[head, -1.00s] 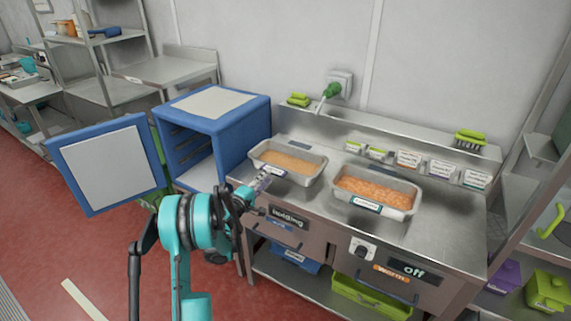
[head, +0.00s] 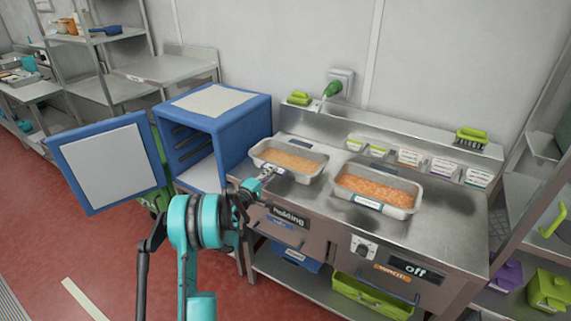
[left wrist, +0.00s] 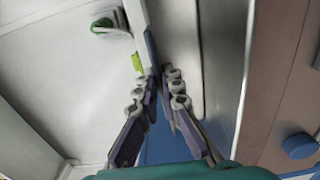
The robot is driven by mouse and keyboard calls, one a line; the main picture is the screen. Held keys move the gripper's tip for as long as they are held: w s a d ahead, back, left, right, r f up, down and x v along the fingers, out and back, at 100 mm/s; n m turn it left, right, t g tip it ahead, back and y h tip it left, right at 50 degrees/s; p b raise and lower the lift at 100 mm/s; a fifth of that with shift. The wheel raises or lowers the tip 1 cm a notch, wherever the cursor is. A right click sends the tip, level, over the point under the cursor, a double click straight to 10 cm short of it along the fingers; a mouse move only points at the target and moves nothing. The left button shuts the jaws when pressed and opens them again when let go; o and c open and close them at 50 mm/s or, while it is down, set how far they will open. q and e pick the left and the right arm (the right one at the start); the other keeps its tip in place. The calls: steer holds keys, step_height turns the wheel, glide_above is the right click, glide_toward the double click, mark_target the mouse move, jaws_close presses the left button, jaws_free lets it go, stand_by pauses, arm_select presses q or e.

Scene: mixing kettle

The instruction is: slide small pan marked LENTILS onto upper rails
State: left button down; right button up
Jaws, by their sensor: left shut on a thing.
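A small metal pan (head: 318,164) of orange-brown food sits at the left of the steel counter. Its marking is not readable, as my gripper covers part of its near side. My left gripper (head: 272,171) is at this pan's near left side, shut on its rim. In the left wrist view the fingers (left wrist: 165,90) are close together against a pale wall, but the contact is hard to see. The blue cabinet (head: 242,125) left of the counter stands open, with dark rails inside. My right gripper is not in view.
The cabinet's blue door (head: 108,163) is swung open to the left. Labelled tubs (head: 409,158) line the back ledge.

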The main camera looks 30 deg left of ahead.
arm_select(q)
steer(key=shift+r, duration=0.15)
steer(key=shift+r+p, duration=1.35)
steer(key=shift+r, duration=1.05)
steer(key=shift+f, duration=0.15)
